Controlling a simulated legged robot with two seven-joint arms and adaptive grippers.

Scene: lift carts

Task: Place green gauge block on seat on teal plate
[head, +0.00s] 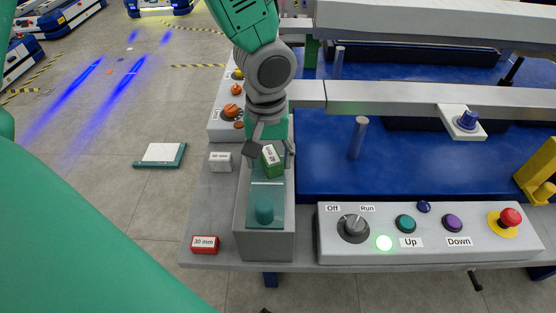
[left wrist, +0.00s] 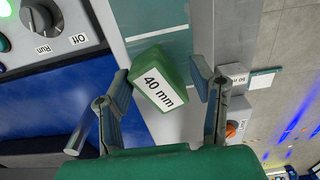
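The green gauge block (head: 272,168), labelled 40 mm, is on or just above the far part of the teal plate (head: 284,208); contact underneath is hidden. It sits turned relative to the plate. The block also shows in the left wrist view (left wrist: 160,80), with the teal plate (left wrist: 160,47) beyond it. My left gripper (head: 270,152) points down over the block, open, with one finger on each side and narrow gaps. A teal knob (head: 264,209) stands on the near part of the plate. My right gripper is not in view.
A grey 30 mm block (head: 220,162) and a red 30 mm block (head: 204,245) lie left of the grey pedestal (head: 265,246). A control box (head: 335,246) with a dial and buttons stands to the right. A metal post (head: 357,138) rises behind it.

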